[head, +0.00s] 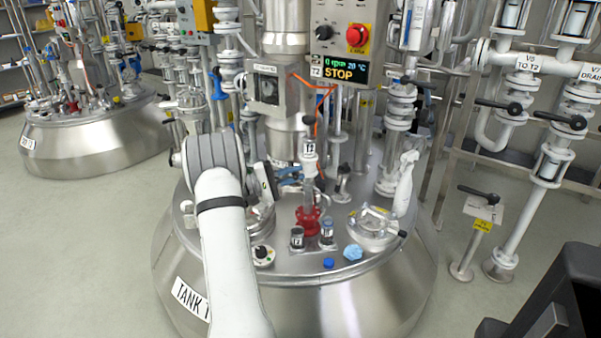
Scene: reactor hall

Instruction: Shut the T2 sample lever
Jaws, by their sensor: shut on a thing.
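The T2 sample point (310,152) is an upright fitting with a T2 label on the tank lid in the head view.
A control box reading STOP (340,72) hangs above. Pipes crowd behind; grey floor is free at left.

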